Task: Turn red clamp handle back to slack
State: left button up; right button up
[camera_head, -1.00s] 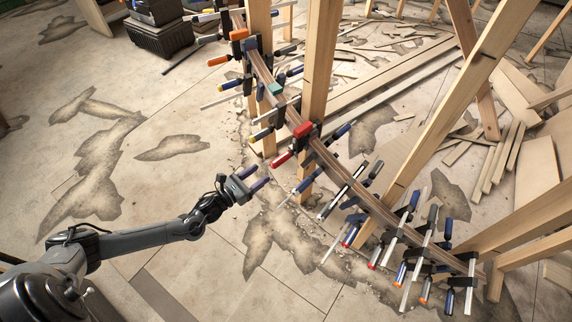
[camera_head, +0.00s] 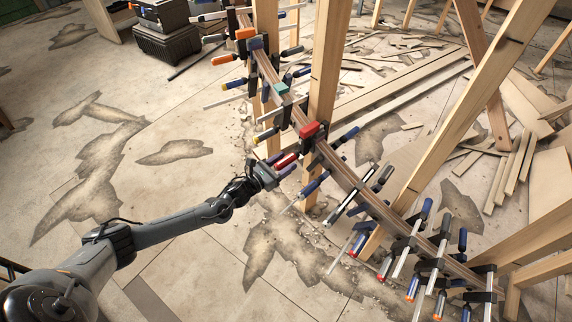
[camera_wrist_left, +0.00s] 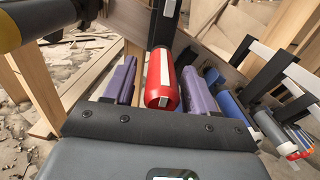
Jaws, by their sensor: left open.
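The red clamp handle (camera_head: 287,160) sticks out from the near side of the curved laminated stringer, below the clamp's red block (camera_head: 310,130). My left gripper (camera_head: 281,165) is at this handle, its purple fingers on either side. In the left wrist view the red handle (camera_wrist_left: 162,88) lies between the two purple fingers (camera_wrist_left: 158,78). Narrow gaps show beside it, and the gripper is open. The handle's far end runs up to a dark clamp bar. My right gripper is in neither view.
Several other clamps with blue, orange and black handles line the stringer (camera_head: 347,178) on both sides. Wooden posts (camera_head: 325,70) stand close behind. A clamp with a yellow-tipped handle (camera_wrist_left: 22,22) is near at upper left in the wrist view. Open floor lies left.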

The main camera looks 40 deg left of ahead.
pick_arm(q)
jog(key=shift+w+d, duration=0.15)
jog(key=shift+w, duration=0.35)
jog(key=shift+c, duration=0.5)
jog(key=c, duration=0.9)
jog(key=shift+c, duration=0.2)
jog(key=shift+n, duration=0.4)
grip_shut()
